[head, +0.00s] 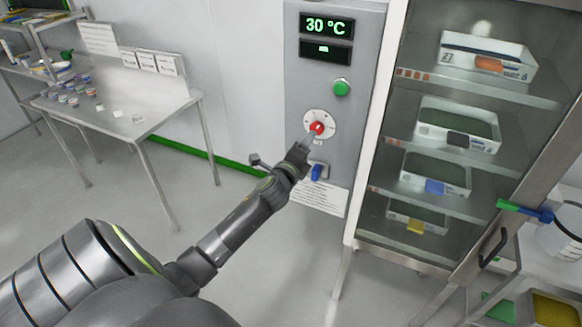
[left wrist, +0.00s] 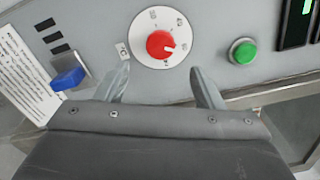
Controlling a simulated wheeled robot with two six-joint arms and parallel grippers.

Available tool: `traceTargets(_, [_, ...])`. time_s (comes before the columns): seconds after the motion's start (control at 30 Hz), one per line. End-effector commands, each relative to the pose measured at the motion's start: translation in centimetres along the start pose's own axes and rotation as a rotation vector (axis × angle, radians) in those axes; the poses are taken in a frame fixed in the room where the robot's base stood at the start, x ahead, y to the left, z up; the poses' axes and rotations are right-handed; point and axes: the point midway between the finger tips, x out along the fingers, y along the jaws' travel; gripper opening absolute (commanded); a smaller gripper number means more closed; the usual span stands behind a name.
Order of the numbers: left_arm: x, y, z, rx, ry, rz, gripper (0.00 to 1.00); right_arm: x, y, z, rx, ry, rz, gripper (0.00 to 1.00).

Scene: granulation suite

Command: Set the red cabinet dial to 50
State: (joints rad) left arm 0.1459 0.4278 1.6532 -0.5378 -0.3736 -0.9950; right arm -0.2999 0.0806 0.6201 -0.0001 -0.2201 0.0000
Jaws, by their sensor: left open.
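The red dial (head: 317,128) sits on a white round scale on the grey cabinet panel, below a green button. It also shows in the left wrist view (left wrist: 160,44), with a small white pointer mark toward its right side; the scale figures are too small to read. The upper display (head: 327,26) reads 30 °C. My left gripper (head: 312,138) is at the dial in the head view. In the left wrist view its two fingers (left wrist: 162,80) are spread, just below the dial on either side, with nothing between them. My right gripper is not in view.
The green button (head: 341,88) is above the dial, and a blue switch (head: 317,173) is below it. A glass-doored cabinet (head: 396,75) with trays stands right of the panel. A steel table (head: 150,118) with small jars is at left. Floor between is clear.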

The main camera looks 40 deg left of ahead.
Motion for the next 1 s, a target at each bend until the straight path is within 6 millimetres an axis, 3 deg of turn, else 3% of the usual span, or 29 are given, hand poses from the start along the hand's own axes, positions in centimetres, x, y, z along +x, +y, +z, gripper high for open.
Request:
traceTargets(0.3, [-5.7, 0.2, -0.1, 0.001, 0.001, 0.000, 0.61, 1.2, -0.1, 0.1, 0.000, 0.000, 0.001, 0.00])
traceTargets(0.5, [-8.1, 0.1, -0.1, 0.002, 0.000, 0.000, 0.61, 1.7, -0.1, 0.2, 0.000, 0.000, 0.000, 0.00])
traceTargets(1.0, [-8.9, 0.0, 0.0, 0.001, 0.000, 0.001, 0.61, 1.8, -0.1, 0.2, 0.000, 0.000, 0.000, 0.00])
